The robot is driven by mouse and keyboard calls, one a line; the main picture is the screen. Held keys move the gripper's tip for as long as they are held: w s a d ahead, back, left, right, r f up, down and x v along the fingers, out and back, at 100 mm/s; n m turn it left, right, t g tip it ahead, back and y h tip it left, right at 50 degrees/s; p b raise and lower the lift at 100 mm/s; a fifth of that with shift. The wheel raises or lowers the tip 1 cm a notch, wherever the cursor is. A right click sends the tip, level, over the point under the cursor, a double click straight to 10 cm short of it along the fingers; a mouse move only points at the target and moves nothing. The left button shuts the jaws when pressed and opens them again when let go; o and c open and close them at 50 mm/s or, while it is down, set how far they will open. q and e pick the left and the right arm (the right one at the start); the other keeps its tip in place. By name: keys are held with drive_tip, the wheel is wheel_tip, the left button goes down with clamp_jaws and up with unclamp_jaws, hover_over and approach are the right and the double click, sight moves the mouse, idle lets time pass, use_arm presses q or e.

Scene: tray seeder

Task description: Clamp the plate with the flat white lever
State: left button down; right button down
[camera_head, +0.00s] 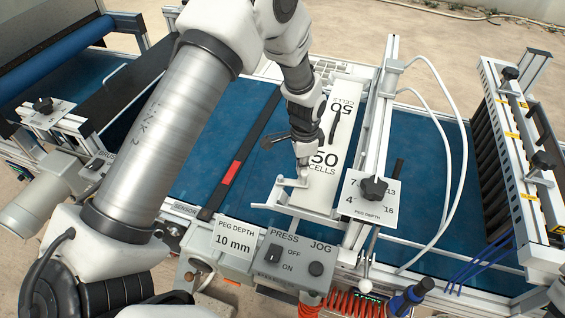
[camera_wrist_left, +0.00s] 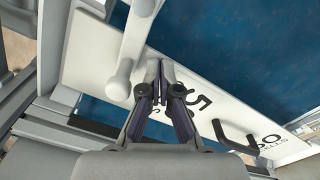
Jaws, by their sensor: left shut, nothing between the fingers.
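The white plate (camera_head: 318,185) marked "50 CELLS" lies across the blue belt below the press frame; it also shows in the left wrist view (camera_wrist_left: 225,108). The flat white lever (camera_head: 290,183) is at the plate's near end. In the left wrist view the lever (camera_wrist_left: 132,45) is a pale bar with a rounded end, reaching in from the top. My left gripper (camera_head: 303,172) is shut and empty, pointing down over the plate. In the left wrist view its fingertips (camera_wrist_left: 160,70) are just right of the lever; I cannot tell whether they touch it. My right gripper is out of view.
A "PEG DEPTH" dial plate (camera_head: 370,200) with a black knob stands right of the plate. The press and jog switch box (camera_head: 290,262) is in front. White hoses (camera_head: 445,135) loop at the right. A black handle (camera_wrist_left: 240,138) stands on the plate.

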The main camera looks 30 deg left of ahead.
use_arm(q)
wheel_tip(320, 180, up, 7)
drive_tip(key=p, duration=0.5)
drive_tip(key=shift+r, duration=0.15)
idle(0.4)
